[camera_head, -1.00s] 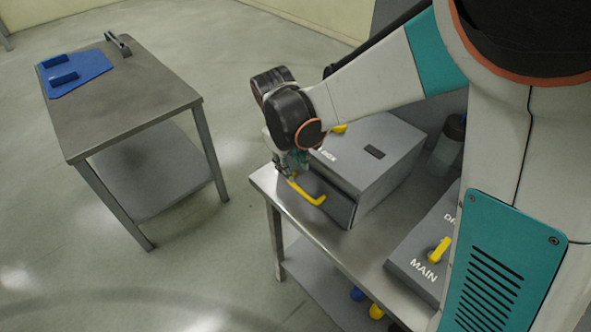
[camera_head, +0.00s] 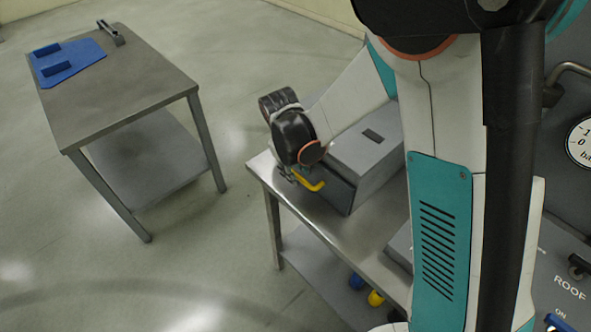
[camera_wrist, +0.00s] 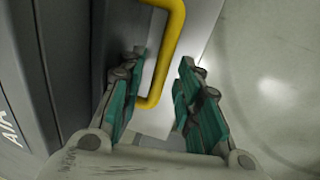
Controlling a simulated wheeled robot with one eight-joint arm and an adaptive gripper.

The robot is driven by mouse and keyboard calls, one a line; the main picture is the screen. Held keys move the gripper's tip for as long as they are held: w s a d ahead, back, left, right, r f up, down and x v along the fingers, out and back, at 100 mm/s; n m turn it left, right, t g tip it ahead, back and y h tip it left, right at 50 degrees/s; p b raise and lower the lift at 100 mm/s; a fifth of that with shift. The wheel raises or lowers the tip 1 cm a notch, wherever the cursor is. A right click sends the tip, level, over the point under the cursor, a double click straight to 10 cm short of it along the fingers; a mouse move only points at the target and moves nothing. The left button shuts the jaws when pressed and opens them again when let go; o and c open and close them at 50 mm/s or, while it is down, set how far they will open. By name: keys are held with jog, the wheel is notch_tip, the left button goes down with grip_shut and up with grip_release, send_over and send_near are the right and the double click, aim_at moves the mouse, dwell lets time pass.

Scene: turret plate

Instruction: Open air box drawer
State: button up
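The grey air box (camera_head: 368,159) stands on the steel bench, partly hidden behind my arm. Its yellow drawer handle (camera_head: 317,185) sticks out at the front, and no clear gap shows around the drawer front. In the wrist view the yellow handle (camera_wrist: 174,40) runs from the top edge down between the fingers, nearer the left one. My gripper (camera_wrist: 163,60) is open, its green-padded fingers apart at the handle's lower end; I cannot tell whether either touches it. In the head view my wrist mostly hides the gripper.
The steel bench (camera_head: 345,233) has yellow and blue round things on its lower shelf. A second table (camera_head: 125,95) with a blue plate (camera_head: 68,66) stands at left. Open floor lies between. At right are a gauge (camera_head: 582,140) and a panel marked ROOF (camera_head: 568,285).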

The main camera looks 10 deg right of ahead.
grip_shut()
jog(key=s+a+b, duration=0.2)
jog(key=s+a, duration=0.8)
jog(key=a, duration=0.3)
jog(key=shift+a, duration=0.15)
jog(key=shift+o, duration=1.4)
grip_release()
